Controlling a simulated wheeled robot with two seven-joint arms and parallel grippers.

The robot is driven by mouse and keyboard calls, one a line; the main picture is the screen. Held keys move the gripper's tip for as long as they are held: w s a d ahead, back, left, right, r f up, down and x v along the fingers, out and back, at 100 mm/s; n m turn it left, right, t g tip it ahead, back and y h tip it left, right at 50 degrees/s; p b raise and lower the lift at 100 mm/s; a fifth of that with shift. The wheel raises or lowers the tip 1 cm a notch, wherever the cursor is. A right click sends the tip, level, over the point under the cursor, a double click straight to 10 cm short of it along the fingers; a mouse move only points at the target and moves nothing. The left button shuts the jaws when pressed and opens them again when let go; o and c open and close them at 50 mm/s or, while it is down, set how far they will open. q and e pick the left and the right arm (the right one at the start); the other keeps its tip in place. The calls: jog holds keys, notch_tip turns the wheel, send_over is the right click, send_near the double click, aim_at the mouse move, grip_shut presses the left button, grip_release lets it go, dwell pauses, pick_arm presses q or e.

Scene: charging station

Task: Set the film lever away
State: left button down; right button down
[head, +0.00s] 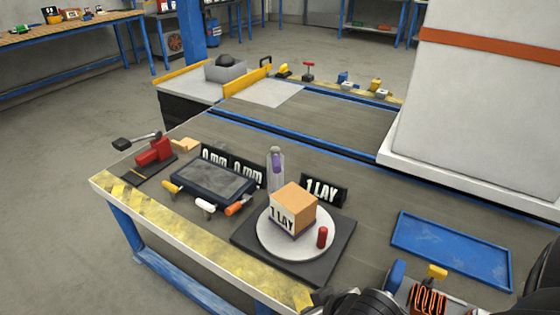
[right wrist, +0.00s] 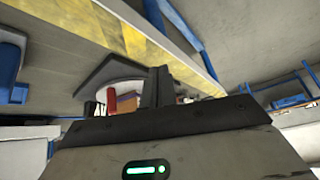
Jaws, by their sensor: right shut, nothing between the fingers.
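Several small levers line the front of a dark panel (head: 213,181): one with a yellow knob (head: 171,187), one white (head: 205,205) and one orange (head: 238,208). A red-based lever with a black paddle handle (head: 152,150) stands at the table's left end. No label tells me which is the film lever. My right gripper shows in the right wrist view (right wrist: 157,88), shut and empty, with the table edge beyond its fingers. Dark parts of my right arm show at the head view's bottom right. My left gripper is not in view.
A cardboard box (head: 295,203) and a red cylinder (head: 322,237) stand on a round white turntable (head: 284,247). Behind are a purple-and-clear bottle (head: 276,168) and black signs reading "0 mm" (head: 233,165) and "1 LAY" (head: 323,190). A blue tray (head: 452,250) lies to the right.

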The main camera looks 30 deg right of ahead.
jog(key=w+a+r+n+t+y, duration=0.2)
jog(key=a+r+t+y, duration=0.1)
jog(key=a, duration=0.5)
jog(key=shift+w+a+r+t, duration=0.2)
jog(key=shift+r+t, duration=0.3)
jog(key=shift+t, duration=0.5)
jog(key=shift+s, duration=0.1)
